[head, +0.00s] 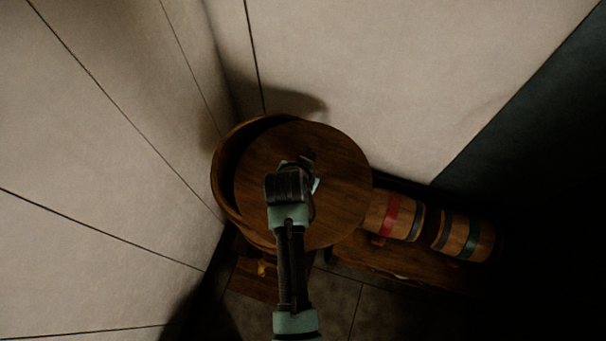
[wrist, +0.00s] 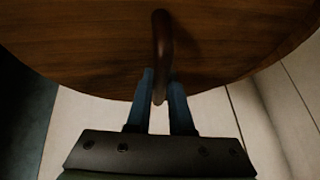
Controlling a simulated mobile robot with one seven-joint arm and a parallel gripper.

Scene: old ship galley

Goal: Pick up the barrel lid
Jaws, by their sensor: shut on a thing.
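The barrel lid (head: 345,180) is a round, dark brown wooden disc. It hangs above a round wooden barrel (head: 222,181) in the corner, shifted to the right of it, so the barrel's left rim and part of its inside show. My gripper (head: 303,172) is over the middle of the lid in the head view, where my arm hides the fingertips. In the wrist view, my gripper (wrist: 161,88) is shut on the lid's curved dark handle (wrist: 162,45), and the lid (wrist: 80,45) fills the upper part. How high the lid is above the barrel is hard to tell.
Two small kegs lie on a low wooden rack (head: 375,254) at the right, one with a red band (head: 390,214) and one with a green band (head: 472,240). Pale panelled walls (head: 340,60) close in behind and at the left. The right side is very dark.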

